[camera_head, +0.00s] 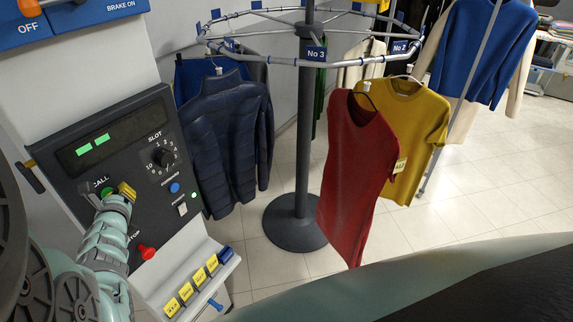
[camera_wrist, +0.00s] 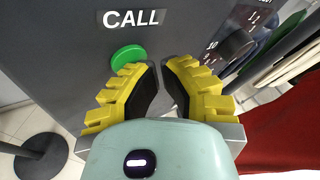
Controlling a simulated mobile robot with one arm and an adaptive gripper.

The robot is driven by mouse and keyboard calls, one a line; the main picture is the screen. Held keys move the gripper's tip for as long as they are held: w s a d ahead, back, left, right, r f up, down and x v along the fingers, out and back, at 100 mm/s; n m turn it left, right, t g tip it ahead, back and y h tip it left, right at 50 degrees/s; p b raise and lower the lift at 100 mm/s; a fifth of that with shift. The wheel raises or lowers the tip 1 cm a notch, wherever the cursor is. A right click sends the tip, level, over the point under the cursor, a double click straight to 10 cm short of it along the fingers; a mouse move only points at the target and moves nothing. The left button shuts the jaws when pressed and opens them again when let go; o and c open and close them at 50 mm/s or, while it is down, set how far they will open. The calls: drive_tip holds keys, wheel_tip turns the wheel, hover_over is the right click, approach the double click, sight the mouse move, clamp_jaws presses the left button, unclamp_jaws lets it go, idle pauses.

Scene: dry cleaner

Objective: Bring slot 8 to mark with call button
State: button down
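The dark control panel (camera_head: 72,129) stands at left in the head view, with a lit display (camera_head: 93,145) showing green bars and a SLOT dial (camera_head: 163,157). The green call button (camera_head: 107,191) sits under the word CALL, partly hidden by my gripper (camera_head: 124,190). In the wrist view the call button (camera_wrist: 128,57) is just beyond the left fingertip of my gripper (camera_wrist: 160,66); I cannot tell whether they touch. The yellow fingers with black pads are close together, with a narrow empty gap. The carousel rail (camera_head: 262,61) carries blue slot signs; No 3 (camera_head: 317,54) and No 2 (camera_head: 400,47) are readable.
A navy puffer jacket (camera_head: 222,140), a red garment (camera_head: 355,165) and a yellow shirt (camera_head: 408,115) hang from the carousel. A red knob (camera_head: 147,253) is low on the panel. Yellow tags (camera_head: 186,291) line the ledge below.

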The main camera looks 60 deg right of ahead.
drive_tip(key=shift+s, duration=0.85)
drive_tip(key=shift+s, duration=0.1)
drive_tip(key=s, duration=0.4)
drive_tip(key=shift+s+d+r, duration=0.1)
drive_tip(key=shift+s+d, duration=0.05)
drive_tip(key=shift+s, duration=0.25)
